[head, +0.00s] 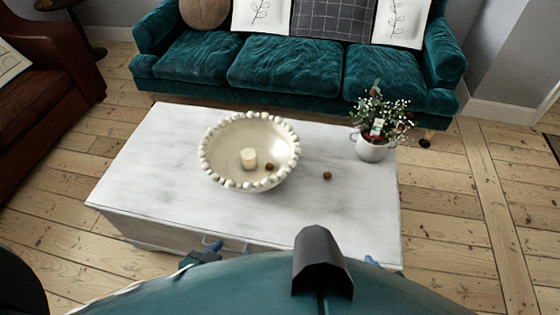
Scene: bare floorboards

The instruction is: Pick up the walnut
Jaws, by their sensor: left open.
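A small round brown walnut (327,175) lies on the white table, to the right of the bowl. A second small brown thing (269,167) of similar look lies inside the bowl; I cannot tell for sure whether it is a walnut too. My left gripper (203,254) is open at the table's near edge, low in the picture, well away from both brown things. Of my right gripper (372,261) only a small blue part shows at the near edge; the rest is hidden behind my own body.
The cream beaded bowl (207,165) holds a pale candle (249,158). A white pot with flowers (371,150) stands at the white table's (150,170) right end. The tabletop's left part and front are clear. A teal sofa (270,65) stands behind.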

